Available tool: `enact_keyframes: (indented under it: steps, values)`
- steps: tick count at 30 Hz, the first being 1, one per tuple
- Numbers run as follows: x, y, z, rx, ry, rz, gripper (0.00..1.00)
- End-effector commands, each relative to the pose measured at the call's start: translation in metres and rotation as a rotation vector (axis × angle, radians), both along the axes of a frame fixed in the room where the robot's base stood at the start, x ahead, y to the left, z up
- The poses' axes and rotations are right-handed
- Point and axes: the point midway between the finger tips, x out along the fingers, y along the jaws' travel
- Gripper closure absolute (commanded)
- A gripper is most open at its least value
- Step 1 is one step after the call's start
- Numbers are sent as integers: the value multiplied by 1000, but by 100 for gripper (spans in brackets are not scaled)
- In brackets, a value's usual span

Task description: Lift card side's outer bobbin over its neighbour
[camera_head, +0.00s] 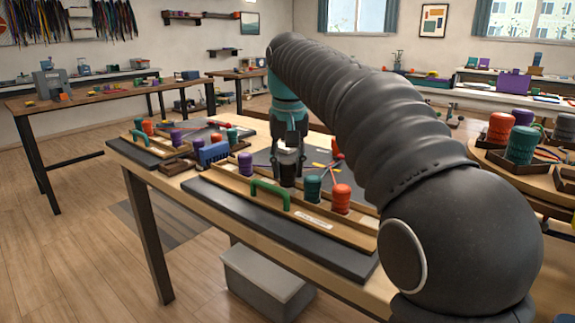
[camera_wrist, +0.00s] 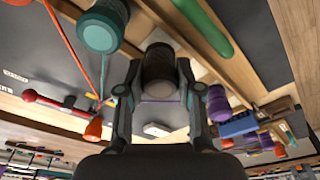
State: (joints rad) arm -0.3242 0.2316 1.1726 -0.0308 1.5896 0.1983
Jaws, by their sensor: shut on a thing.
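A black bobbin (camera_head: 287,177) is in the row on the near board (camera_head: 220,203), between a purple bobbin (camera_head: 245,163) and a teal bobbin (camera_head: 312,188). An orange bobbin (camera_head: 341,198) ends the row at right. A white card (camera_head: 312,218) is on the front rail below the teal and orange bobbins. My gripper (camera_head: 288,158) points down and is shut on the black bobbin. The wrist view shows this dark bobbin (camera_wrist: 158,65) between my fingers (camera_wrist: 160,75), with the teal one (camera_wrist: 102,27) left and the purple one (camera_wrist: 216,104) right. Whether its base touches the board is unclear.
A green handle (camera_head: 268,192) stands on the board's front left. A blue comb-like block (camera_head: 211,153) is beyond the purple bobbin. A second board with bobbins (camera_head: 150,148) lies at the table's left. Coloured cords (camera_head: 322,166) lie behind the row.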

Motion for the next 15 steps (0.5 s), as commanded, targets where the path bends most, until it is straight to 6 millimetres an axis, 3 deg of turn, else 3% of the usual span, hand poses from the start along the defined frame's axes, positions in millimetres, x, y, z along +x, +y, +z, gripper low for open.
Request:
enact_keyframes:
  steps: [15]
  values:
    - [0,0,-9,0,0,0,100]
